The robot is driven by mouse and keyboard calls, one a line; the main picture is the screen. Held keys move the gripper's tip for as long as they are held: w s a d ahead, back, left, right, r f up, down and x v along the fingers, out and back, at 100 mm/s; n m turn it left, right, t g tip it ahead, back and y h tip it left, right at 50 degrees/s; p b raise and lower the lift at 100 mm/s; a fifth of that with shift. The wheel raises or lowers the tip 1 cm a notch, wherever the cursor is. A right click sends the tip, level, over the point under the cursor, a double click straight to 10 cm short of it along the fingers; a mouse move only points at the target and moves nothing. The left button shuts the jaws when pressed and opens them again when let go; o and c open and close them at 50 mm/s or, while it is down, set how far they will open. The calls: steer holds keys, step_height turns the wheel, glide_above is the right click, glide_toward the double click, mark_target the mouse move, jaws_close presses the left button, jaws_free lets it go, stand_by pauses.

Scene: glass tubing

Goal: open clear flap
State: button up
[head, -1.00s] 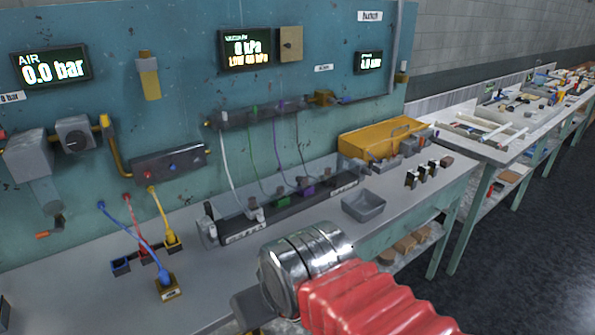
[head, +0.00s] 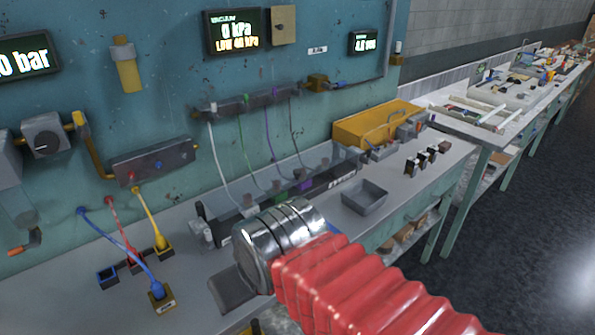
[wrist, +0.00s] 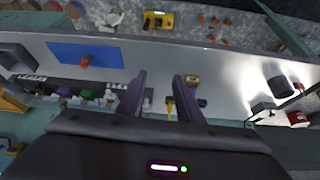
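I cannot make out the clear flap for certain. A see-through grey piece (head: 18,205) hangs under the box at the far left of the wall panel in the head view, but I cannot tell whether it is a flap. My gripper's dark body (head: 232,288) is over the front of the bench, partly hidden behind my shiny wrist and red sleeve. In the wrist view its two purple-dark fingers (wrist: 158,78) stand apart with nothing visibly held. A yellow plug (wrist: 171,106) shows in the gap beyond them.
Blue, red and yellow leads end in sockets (head: 157,294) on the bench. A dark manifold strip (head: 318,190), a grey tray (head: 364,197) and an orange case (head: 372,125) stand further right. A blue panel (wrist: 85,55) lies on the bench in the wrist view.

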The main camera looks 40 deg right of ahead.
steer(key=shift+o, duration=0.6)
steer(key=shift+w+d, duration=0.25)
steer(key=shift+w, duration=0.25)
steer(key=w+d+f+m+t+h, duration=0.25)
steer(key=w+d+t, duration=0.25)
steer(key=w+d, duration=1.1)
steer(key=w+d+f+t+h, duration=0.1)
steer(key=d+f+t, duration=0.1)
steer(key=d, duration=0.5)
steer(key=w+d+f+m+t+h, duration=0.1)
steer(key=w+d+f+t+h, duration=0.1)
steer(key=d, duration=0.5)
steer(key=shift+w+d+f+t, duration=0.2)
steer(key=shift+f+t, duration=0.55)
steer(key=shift+t, duration=0.45)
